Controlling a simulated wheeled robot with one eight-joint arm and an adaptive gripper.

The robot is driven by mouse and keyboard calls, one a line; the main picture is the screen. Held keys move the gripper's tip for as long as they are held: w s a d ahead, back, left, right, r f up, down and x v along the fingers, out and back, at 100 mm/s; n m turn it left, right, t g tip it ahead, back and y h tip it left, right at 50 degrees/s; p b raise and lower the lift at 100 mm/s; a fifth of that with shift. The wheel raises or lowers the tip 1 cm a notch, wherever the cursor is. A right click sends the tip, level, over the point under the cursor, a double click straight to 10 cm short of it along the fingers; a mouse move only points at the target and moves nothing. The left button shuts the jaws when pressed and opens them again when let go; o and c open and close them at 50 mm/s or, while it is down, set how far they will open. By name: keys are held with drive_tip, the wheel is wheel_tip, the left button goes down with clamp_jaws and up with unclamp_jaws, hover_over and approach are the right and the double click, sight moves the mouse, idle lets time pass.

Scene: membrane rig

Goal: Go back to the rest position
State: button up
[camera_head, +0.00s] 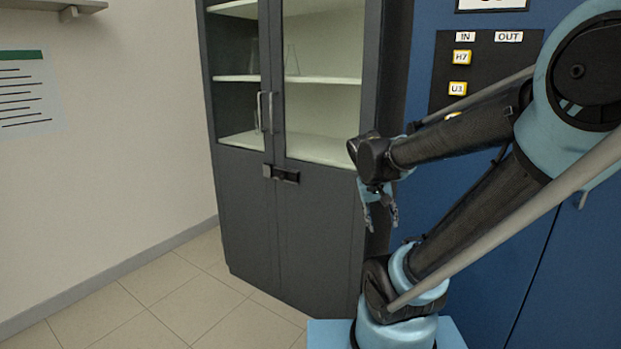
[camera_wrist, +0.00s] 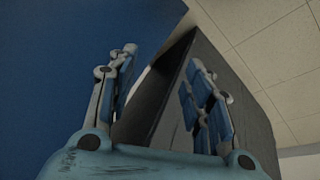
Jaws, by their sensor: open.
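My gripper (camera_head: 380,215) hangs from the folded arm in the head view, fingers pointing down, in front of the right edge of the dark cabinet (camera_head: 310,215) and the blue panel. In the wrist view my gripper (camera_wrist: 160,95) shows two blue-grey fingers spread apart with nothing between them. Beyond the fingers are the dark side of the cabinet (camera_wrist: 165,85) and the tiled floor.
The cabinet has glass doors, shut, with a dark latch (camera_head: 281,174) across them. A blue panel (camera_head: 417,205) with IN and OUT labels stands at the right, close behind my arm. The tiled floor (camera_head: 180,295) at the left is clear.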

drive_tip(key=s+a+f+y, duration=0.2)
drive_tip(key=s+f, duration=0.3)
drive_tip(key=s, duration=0.5)
drive_tip(key=shift+s+f+n+y, duration=0.3)
drive_tip(key=shift+n+y, duration=0.1)
drive_tip(key=shift+y, duration=0.4)
drive_tip(key=shift+w, duration=0.15)
drive_tip(key=shift+w+f, duration=0.2)
drive_tip(key=shift+w, duration=0.1)
